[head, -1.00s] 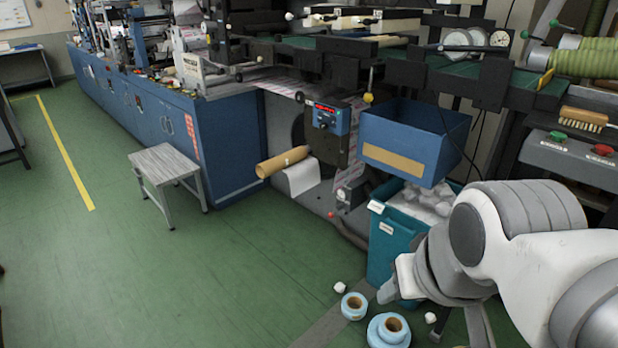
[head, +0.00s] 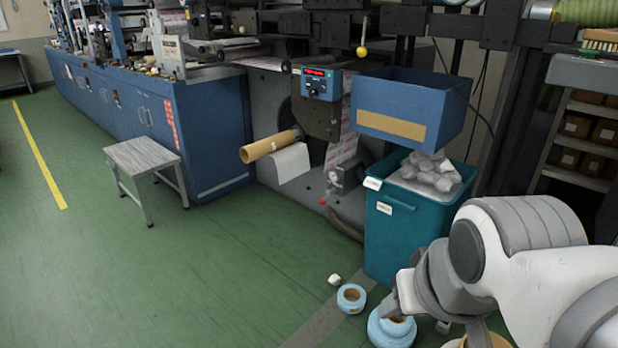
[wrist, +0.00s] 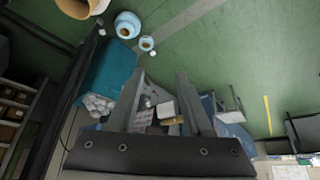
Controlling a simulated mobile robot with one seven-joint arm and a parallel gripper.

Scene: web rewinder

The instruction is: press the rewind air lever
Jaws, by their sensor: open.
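A small grey unit (head: 346,176) sits low on the rewinder's front, with a thin lever ending in a red knob (head: 323,201) at its lower left. No label on it is readable, so I cannot confirm it is the rewind air lever. A second lever with a yellow knob (head: 362,51) hangs above the blue box. My gripper shows in the wrist view (wrist: 160,74) with its two fingers apart and nothing gripped between them.
A teal waste bin (head: 375,235) stands between the machine and my arm, under a blue box (head: 405,90). Blue rolls (head: 351,298) lie on the floor before it. A cardboard core (head: 268,147) sticks out from the rewinder. A grey stool (head: 143,156) stands left; open green floor lies between.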

